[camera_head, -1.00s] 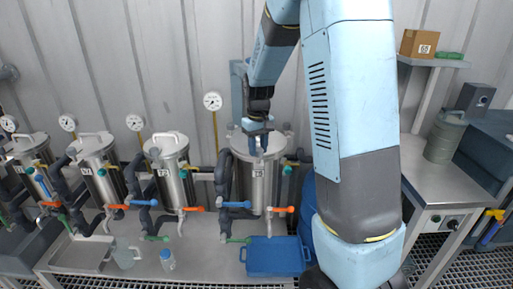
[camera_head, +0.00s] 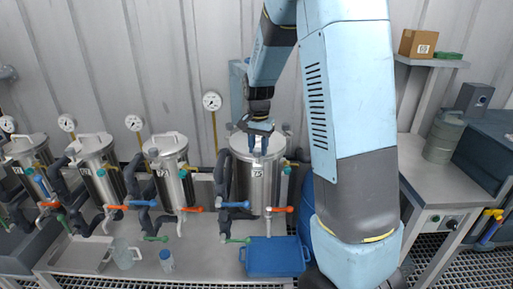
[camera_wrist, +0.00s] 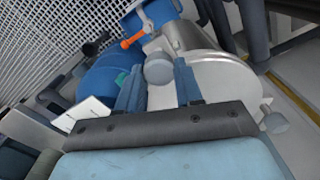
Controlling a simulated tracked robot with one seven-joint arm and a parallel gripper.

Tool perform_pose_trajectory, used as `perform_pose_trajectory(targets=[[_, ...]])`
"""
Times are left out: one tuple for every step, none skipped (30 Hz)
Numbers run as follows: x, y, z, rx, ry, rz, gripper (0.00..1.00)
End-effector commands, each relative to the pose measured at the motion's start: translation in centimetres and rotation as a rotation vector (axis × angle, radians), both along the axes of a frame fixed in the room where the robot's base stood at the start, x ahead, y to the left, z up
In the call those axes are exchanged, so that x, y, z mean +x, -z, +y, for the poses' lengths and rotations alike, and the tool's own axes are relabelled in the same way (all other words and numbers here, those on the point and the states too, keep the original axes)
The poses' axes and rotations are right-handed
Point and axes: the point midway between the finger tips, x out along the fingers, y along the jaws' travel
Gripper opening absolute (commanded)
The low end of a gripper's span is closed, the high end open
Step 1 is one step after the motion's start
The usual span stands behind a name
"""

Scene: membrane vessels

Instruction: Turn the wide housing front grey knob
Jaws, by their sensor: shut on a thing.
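The wide housing (camera_head: 258,184) is the large steel vessel in the middle of the bench, with a flat lid and a number label. My gripper (camera_head: 259,146) is at the front of its lid, pointing down. In the wrist view the front grey knob (camera_wrist: 159,70) sits between the two blue fingers of my gripper (camera_wrist: 158,84), at the lid's rim. The fingers are shut on this knob; their exact contact is partly hidden. Another grey knob (camera_wrist: 274,122) is on the rim further right in the wrist view, apart from the fingers.
Narrower steel vessels (camera_head: 170,180) with gauges and dark hoses stand to the left. A blue tray (camera_head: 272,258) lies below the wide housing, near its orange-handled valve (camera_head: 283,209). My arm hides the area to the right.

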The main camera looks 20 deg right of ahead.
Motion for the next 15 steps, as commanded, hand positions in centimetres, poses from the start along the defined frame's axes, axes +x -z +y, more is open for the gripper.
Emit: perform_pose_trajectory(targets=[[0.18,-0.15,0.14,0.000,0.030,-0.006,0.05],[0.18,-0.15,0.14,0.001,0.049,-0.006,0.05],[0.18,-0.15,0.14,0.001,0.074,-0.006,0.05],[0.17,-0.15,0.14,0.001,0.090,-0.006,0.05],[0.17,-0.16,0.14,0.001,0.106,-0.006,0.05],[0.18,-0.16,0.15,0.001,0.125,-0.006,0.05],[0.17,-0.16,0.16,0.001,0.138,-0.006,0.05],[0.18,-0.16,0.16,0.001,0.150,-0.006,0.05],[0.18,-0.16,0.16,0.001,0.165,-0.006,0.05],[0.18,-0.16,0.18,0.001,0.173,-0.006,0.05],[0.18,-0.17,0.18,0.002,0.182,-0.007,0.05],[0.18,-0.17,0.19,0.002,0.193,-0.007,0.05],[0.18,-0.17,0.19,0.002,0.198,-0.007,0.05],[0.18,-0.17,0.20,0.002,0.203,-0.007,0.05],[0.18,-0.18,0.20,0.002,0.209,-0.007,0.05]])
